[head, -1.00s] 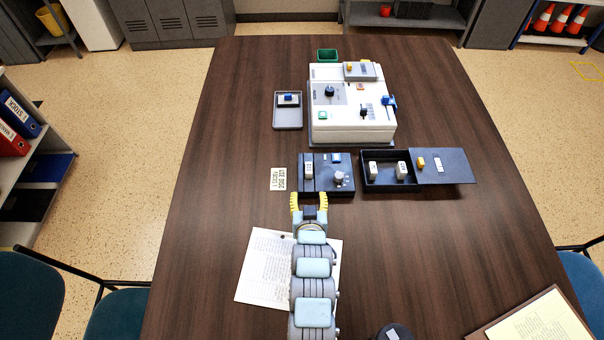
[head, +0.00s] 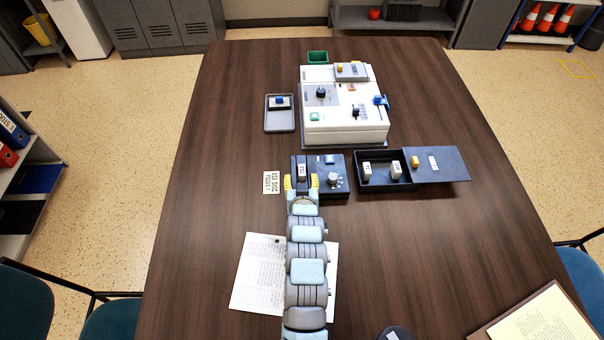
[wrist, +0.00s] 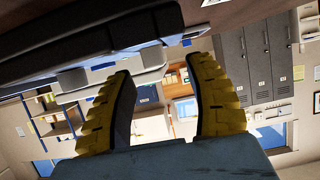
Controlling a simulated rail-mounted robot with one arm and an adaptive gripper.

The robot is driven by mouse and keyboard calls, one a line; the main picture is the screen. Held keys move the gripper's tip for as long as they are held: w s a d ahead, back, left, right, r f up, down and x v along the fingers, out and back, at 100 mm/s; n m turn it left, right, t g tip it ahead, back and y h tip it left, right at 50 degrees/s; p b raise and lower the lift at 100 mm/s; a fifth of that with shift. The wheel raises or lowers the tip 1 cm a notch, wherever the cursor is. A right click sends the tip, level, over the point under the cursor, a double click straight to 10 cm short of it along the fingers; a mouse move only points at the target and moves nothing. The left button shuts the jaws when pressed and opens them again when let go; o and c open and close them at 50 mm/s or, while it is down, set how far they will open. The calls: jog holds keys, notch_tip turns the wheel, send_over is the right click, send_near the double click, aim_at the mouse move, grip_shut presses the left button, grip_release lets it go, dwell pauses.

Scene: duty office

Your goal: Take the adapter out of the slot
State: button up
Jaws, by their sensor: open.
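A small light-grey adapter (head: 302,171) stands in the slot on the left part of a dark blue unit (head: 334,192). The unit also carries a round grey knob (head: 334,179) and a blue part. My gripper (head: 301,182) is open, its yellow fingers at the unit's front left, one on either side of the adapter's line in the head view. Whether they touch anything or reach the adapter's height cannot be told. In the wrist view, my open fingers (wrist: 160,80) have nothing visible between them; a dark slab edge fills the upper left.
Right of the unit is a dark open box (head: 373,184) holding two light blocks, with a dark panel (head: 449,164) beside it. A white machine (head: 345,132) and grey tray (head: 281,121) stand behind. A label card (head: 271,183) lies left; paper (head: 256,278) lies under my arm.

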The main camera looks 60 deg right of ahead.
aim_at(302, 171)
jog(key=shift+d+r+b+x, duration=0.1)
jog(key=shift+b+x, duration=0.25)
jog(key=shift+x, duration=0.85)
jog(key=shift+d+r+b+x, duration=0.1)
jog(key=shift+b+x, duration=0.25)
jog(key=shift+x, duration=0.9)
jog(key=shift+s, duration=0.2)
grip_shut()
